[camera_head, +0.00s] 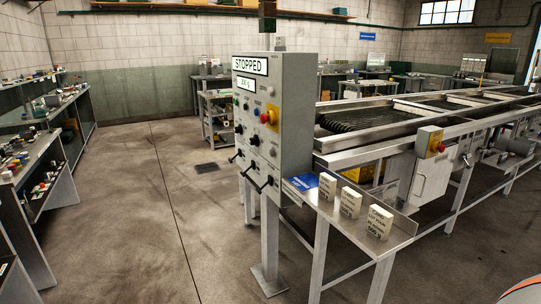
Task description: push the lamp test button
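A grey control cabinet (290,130) stands on a post in the middle of the view. Its upper display (250,65) reads "STOPPED", and a smaller display (244,84) below seems to read "300 g". A red mushroom button (271,117) on a yellow plate sits on the cabinet's front. Several small buttons, knobs and dark levers are spread over the same face. Their labels are too small to read, so I cannot tell which one is the lamp test button. Neither of my grippers is in view.
A metal shelf (340,226) right of the cabinet holds a blue card (304,182) and several pale labelled blocks (379,222). A roller machine (370,118) with another red button (434,146) runs behind it. Cluttered shelving (30,150) stands left. The floor (150,210) between is clear.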

